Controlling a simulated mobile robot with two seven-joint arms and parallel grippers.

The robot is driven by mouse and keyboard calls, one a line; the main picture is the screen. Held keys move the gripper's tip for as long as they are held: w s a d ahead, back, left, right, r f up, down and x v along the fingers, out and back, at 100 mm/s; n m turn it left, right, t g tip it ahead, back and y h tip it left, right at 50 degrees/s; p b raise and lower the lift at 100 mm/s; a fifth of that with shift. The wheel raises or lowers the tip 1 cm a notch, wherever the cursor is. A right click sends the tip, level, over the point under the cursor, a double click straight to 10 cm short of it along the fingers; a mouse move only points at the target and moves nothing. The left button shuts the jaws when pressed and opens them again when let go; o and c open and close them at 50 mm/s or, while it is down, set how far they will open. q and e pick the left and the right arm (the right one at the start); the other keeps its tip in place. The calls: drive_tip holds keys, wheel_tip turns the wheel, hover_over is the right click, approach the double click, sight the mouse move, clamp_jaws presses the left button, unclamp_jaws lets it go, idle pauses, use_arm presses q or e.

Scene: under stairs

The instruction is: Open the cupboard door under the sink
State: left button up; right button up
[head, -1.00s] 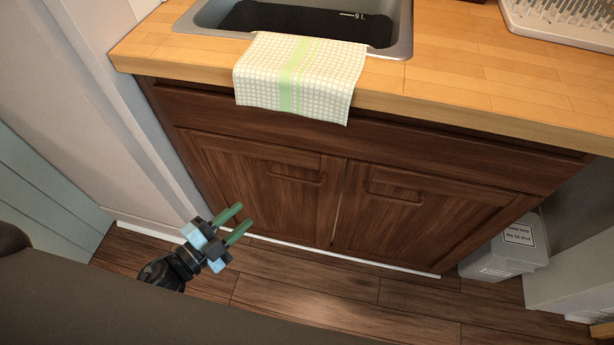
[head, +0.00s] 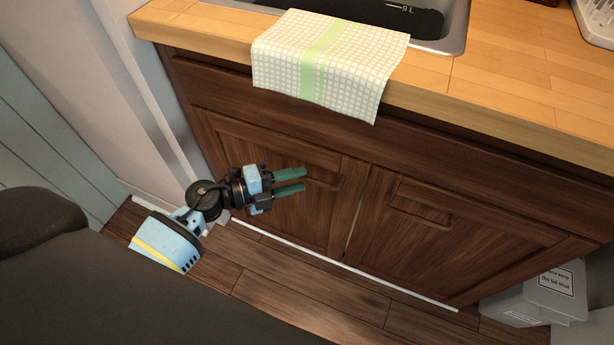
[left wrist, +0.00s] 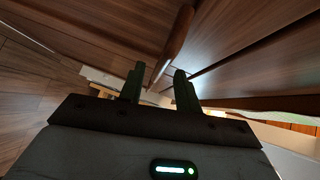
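The sink cupboard has two dark brown wooden doors, a left door (head: 300,220) and a right door (head: 430,245), both closed. The left door's handle (head: 325,164) is partly behind my gripper; the right door has a similar handle (head: 420,206). My left gripper (head: 304,179) is open and empty, its green fingers pointing at the left door's handle. In the left wrist view, the fingers (left wrist: 159,72) are apart and a wooden handle bar (left wrist: 178,38) stands just beyond their tips. I cannot tell whether they touch it. My right gripper is not in view.
The wooden counter (head: 490,90) overhangs the doors, with a checked towel (head: 335,65) hanging over its edge from the sink (head: 456,35). A grey lidded bin (head: 545,295) stands at the right. A white wall (head: 130,80) is close on the left. Floor before the doors is clear.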

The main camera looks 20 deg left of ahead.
sight(306, 178)
use_arm(q)
drive_tip(key=shift+x, duration=1.7)
drive_tip(key=shift+s, duration=0.1)
clamp_jaws()
